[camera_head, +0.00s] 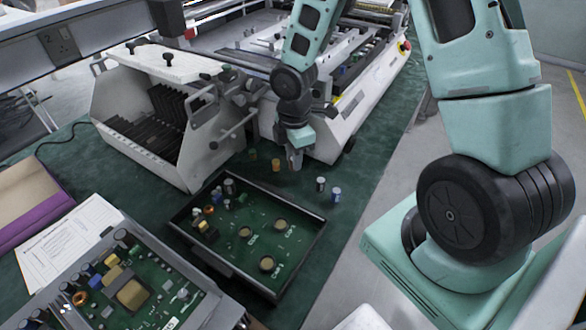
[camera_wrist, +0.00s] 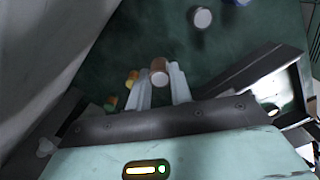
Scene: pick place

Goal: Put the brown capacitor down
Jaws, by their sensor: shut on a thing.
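The brown capacitor (camera_wrist: 159,68) is between the two fingertips of my gripper (camera_wrist: 161,82) in the wrist view, its round end showing. In the head view my gripper (camera_head: 294,160) hangs over the green mat, behind the board tray; I cannot make out the capacitor there. Whether it touches the mat is unclear. The black-rimmed tray (camera_head: 207,262) holds a green circuit board (camera_head: 222,237) with several round spots and small parts at its left end.
White machines (camera_head: 170,62) rise behind. Bare mat (camera_head: 352,165) lies at right.

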